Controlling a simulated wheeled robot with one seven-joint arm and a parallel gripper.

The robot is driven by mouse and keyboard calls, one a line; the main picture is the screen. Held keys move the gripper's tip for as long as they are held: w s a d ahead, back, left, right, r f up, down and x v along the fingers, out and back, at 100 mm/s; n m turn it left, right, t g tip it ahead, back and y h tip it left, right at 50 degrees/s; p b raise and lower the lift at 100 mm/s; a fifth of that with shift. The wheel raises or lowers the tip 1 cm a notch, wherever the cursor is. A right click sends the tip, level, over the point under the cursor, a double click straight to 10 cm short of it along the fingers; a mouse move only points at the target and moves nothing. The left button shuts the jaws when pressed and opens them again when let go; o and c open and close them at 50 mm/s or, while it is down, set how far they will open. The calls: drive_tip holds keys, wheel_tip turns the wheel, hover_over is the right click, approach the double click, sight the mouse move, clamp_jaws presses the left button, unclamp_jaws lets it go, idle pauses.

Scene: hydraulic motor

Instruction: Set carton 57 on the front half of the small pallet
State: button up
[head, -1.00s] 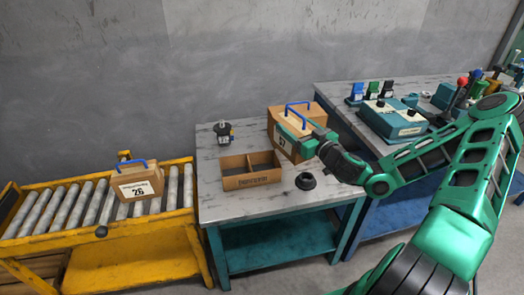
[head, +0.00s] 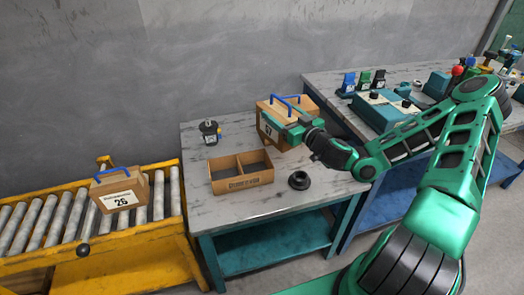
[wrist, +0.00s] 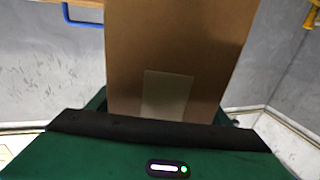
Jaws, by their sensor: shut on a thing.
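Carton 57 (head: 273,126) is a brown cardboard box with a blue handle and a white number label. It is upright at the back right of the grey worktable in the head view. My gripper (head: 286,120) is shut on carton 57, with its green fingers on either side of it. In the wrist view the plain brown face of the carton (wrist: 180,55) fills the middle between the jaws. I cannot tell whether its base touches the table. No small pallet is visible.
An open two-part cardboard box (head: 241,183), a black ring (head: 299,180) and a dark fitting (head: 210,131) are on the worktable (head: 200,205). Carton 26 (head: 121,190) sits on the yellow roller conveyor (head: 40,240) at left. A second bench (head: 330,86) carries teal equipment at right.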

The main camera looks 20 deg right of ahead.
drive_tip(key=shift+w+d, duration=0.15)
drive_tip(key=shift+w, duration=0.05)
drive_tip(key=w+d+r+n+y, duration=0.1)
drive_tip(key=w+d+r+y, duration=0.15)
drive_tip(key=d, duration=0.65)
wheel_tip(320, 180, down, 17)
drive_tip(key=shift+g+h, duration=0.3)
drive_tip(key=shift+h, duration=0.15)
idle(0.6)
drive_tip(key=o, duration=2.1)
drive_tip(key=shift+f, duration=0.1)
drive_tip(key=shift+s, duration=0.15)
